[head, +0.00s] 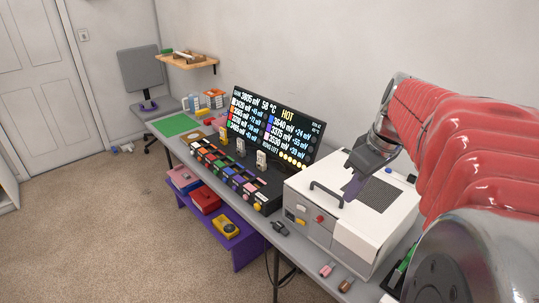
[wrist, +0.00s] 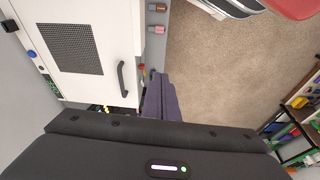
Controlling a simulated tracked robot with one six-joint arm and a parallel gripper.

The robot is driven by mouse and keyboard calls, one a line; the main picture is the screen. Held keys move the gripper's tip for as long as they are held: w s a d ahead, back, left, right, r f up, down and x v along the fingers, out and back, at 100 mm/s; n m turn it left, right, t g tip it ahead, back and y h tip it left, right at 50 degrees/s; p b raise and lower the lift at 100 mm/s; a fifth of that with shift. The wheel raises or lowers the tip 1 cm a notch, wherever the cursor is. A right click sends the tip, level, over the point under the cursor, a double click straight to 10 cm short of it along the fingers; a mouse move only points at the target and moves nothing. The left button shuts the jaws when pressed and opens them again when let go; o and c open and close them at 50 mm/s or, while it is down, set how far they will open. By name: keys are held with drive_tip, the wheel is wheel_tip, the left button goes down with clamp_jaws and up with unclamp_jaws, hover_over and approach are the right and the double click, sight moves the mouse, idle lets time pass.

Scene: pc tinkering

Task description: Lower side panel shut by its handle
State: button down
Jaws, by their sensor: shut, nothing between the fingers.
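The white side panel (head: 378,215) with a dark mesh vent (head: 369,192) lies over the top of the white-and-grey case (head: 318,232). It looks nearly flat; I cannot tell whether its edge is fully seated. Its black handle (head: 326,192) stands near the front left edge. In the wrist view the panel (wrist: 108,24) shows the handle (wrist: 122,78) at its lower right. My gripper (head: 347,200) is shut and empty, purple fingers pointing down close to the handle. In the wrist view my fingers (wrist: 160,98) appear just right of the handle, apart from it.
A monitor (head: 270,128) with readouts stands behind a black module rack (head: 235,175) left of the case. A loose black connector (head: 280,228) and small pink and brown pieces (head: 327,270) lie along the bench's front edge. Carpeted floor in front is open.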

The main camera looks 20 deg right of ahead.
drive_tip(key=s+d+n, duration=0.1)
drive_tip(key=d, duration=0.7)
drive_tip(key=shift+f+y, duration=0.15)
drive_tip(key=shift+y, duration=0.15)
hover_over(350, 229)
drive_tip(key=s, duration=0.2)
drive_tip(key=f, duration=1.2)
drive_tip(key=shift+w+d+f, duration=0.1)
drive_tip(key=shift+d+f, duration=0.2)
drive_tip(key=shift+d, duration=0.1)
drive_tip(key=shift+f, duration=0.5)
drive_tip(key=shift+w+r, duration=0.1)
